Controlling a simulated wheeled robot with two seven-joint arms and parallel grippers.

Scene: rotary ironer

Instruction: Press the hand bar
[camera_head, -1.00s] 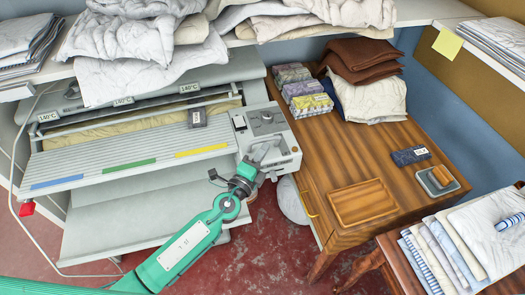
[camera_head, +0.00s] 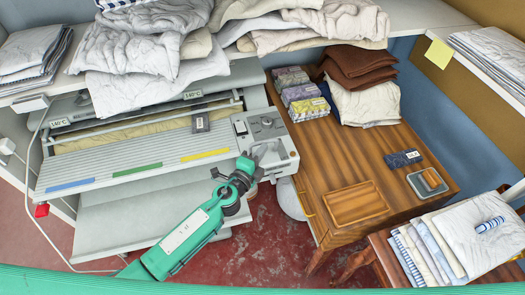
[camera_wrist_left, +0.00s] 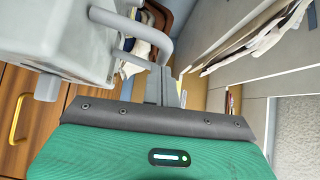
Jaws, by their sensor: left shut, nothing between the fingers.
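The ironer's grey control box (camera_head: 265,140) stands at the right end of the ironer. A bent grey bar, which looks like the hand bar (camera_wrist_left: 133,28), sticks out from the box in the left wrist view. My left gripper (camera_wrist_left: 162,83) is shut and empty, its fingers just below that bar in the picture. Whether they touch it I cannot tell. In the head view my left gripper (camera_head: 262,156) is at the box's front face, and the bar there is hard to tell from the fingers. My right gripper is not in view.
A padded roller (camera_head: 130,128) lies behind a grey slatted board (camera_head: 130,158) with coloured strips. A wooden desk (camera_head: 400,150) with a tray (camera_head: 356,203) stands to the right. Linen heaps fill the shelf above. Red floor (camera_head: 265,235) shows between ironer and desk.

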